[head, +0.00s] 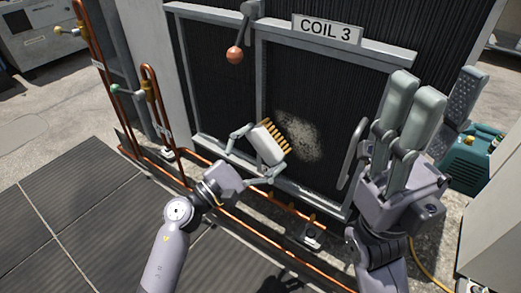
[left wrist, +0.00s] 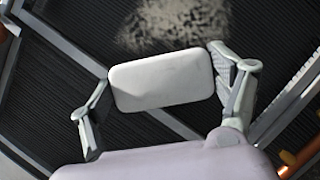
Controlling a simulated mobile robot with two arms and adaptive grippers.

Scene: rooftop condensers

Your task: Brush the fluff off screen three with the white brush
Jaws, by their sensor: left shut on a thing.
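The white brush (head: 267,143) with tan bristles is held in my left gripper (head: 254,155), in front of the dark screen. Its bristles face right, toward the screen. In the left wrist view its white back (left wrist: 162,80) sits between the two fingers of the left gripper (left wrist: 165,85), and the bristles are hidden. The fluff (head: 297,137) is a pale patch on screen three (head: 340,85), just right of the brush; it also shows in the left wrist view (left wrist: 175,22). Whether bristles touch it, I cannot tell. My right gripper (head: 412,108) is raised at the right, its fingers close together with nothing visible between them.
The COIL 3 label (head: 326,29) is on the frame above the screen. An orange ball-ended lever (head: 235,55) hangs at the top. Copper pipes (head: 152,100) run at the left and below. A teal case (head: 472,158) stands at the right. Dark floor mats (head: 60,220) lie clear at left.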

